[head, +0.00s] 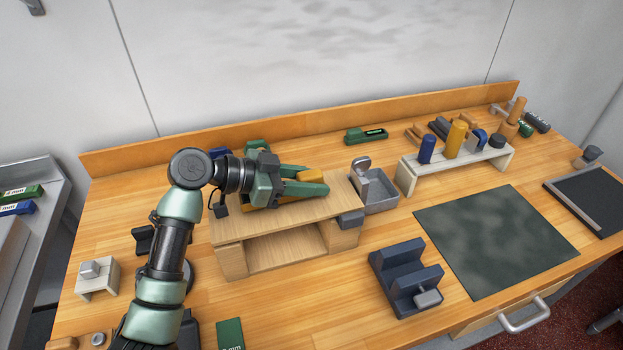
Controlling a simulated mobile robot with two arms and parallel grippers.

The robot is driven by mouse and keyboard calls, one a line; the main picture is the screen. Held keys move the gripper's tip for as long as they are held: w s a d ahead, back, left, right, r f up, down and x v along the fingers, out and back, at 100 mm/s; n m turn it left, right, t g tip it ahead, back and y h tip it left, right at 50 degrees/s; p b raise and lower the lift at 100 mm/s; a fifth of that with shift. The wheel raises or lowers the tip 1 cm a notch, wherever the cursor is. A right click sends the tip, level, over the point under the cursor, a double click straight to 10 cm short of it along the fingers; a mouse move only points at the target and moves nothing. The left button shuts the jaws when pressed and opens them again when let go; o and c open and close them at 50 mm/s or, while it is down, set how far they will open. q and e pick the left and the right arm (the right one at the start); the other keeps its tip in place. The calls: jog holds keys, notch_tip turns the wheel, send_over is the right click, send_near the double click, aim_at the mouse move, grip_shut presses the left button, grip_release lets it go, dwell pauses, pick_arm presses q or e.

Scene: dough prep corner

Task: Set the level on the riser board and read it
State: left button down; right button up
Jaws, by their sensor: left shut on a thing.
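The riser board (285,226) is a light wooden shelf on side supports, left of the middle of the bench in the head view. My left gripper (309,182) is over its top, with its green fingers pointing right. It is shut on a yellow bar, which looks to be the level (311,174). The fingers and wrist hide much of the bar. I cannot tell whether it touches the board or hangs just above it, and no reading shows. My right gripper is not in view.
A grey metal bin (380,192) stands right of the riser. A dark slotted block (405,280) is in front of it. A pale rack (456,162) holds coloured cylinders. A dark mat (495,240) lies bare at right.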

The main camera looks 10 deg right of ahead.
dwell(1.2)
pick_arm(q)
jog(key=shift+f+b, duration=0.65)
jog(key=shift+b, duration=0.05)
dwell(0.3)
jog(key=c, duration=1)
grip_release()
jog(key=shift+o, duration=0.2)
jog(key=shift+p+v, duration=0.5)
jog(key=shift+v, duration=1)
jog(key=shift+p+v, duration=0.5)
jog(key=shift+v, duration=2.05)
jog(key=shift+d, duration=0.1)
